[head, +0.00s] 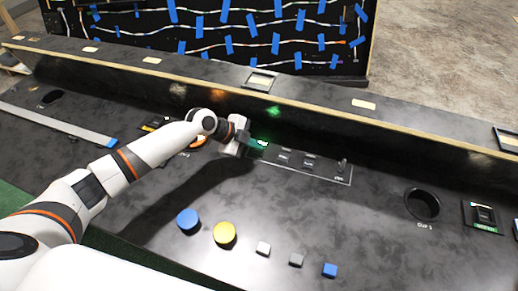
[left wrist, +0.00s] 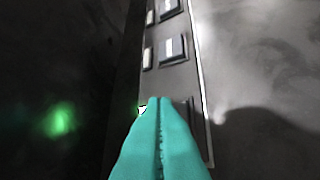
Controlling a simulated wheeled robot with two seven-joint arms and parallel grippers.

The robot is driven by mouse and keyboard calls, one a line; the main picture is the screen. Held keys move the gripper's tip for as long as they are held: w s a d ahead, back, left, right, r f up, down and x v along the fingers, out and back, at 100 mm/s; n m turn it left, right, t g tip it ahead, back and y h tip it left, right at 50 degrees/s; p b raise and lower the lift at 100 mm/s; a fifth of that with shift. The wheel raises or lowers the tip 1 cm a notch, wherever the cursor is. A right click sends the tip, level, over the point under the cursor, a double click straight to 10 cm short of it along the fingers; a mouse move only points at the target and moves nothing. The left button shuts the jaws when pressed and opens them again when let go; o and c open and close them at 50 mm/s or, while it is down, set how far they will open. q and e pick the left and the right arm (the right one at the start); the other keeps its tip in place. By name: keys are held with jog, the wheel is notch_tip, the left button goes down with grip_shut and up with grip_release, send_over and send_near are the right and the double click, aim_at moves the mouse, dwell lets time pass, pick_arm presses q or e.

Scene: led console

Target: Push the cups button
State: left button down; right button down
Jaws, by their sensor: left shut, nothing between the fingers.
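A narrow button panel (head: 325,172) lies on the black console, with a row of dark square buttons and a switch at its right end. Its labels are too small to read, so I cannot tell which is the cups button by its text. My left gripper (head: 259,145) is over the panel's left end, its teal fingers shut and empty. In the left wrist view the fingertips (left wrist: 158,100) cover most of the nearest button (left wrist: 189,108); I cannot tell whether they touch it. A small lit green-white light (left wrist: 142,110) shows beside the fingertips. My right gripper is out of view.
A cup hole (head: 422,204) is right of the panel. A blue disc (head: 187,219), a yellow disc (head: 225,233) and small square buttons (head: 296,260) are nearer. A raised ledge (head: 310,95) runs behind. A green glow (head: 273,112) falls on the back wall.

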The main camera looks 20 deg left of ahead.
aim_at(255, 152)
pick_arm(q)
jog(key=shift+r, duration=0.1)
jog(key=shift+r+p, duration=1.95)
jog(key=shift+r, duration=1.05)
jog(key=shift+f, duration=0.1)
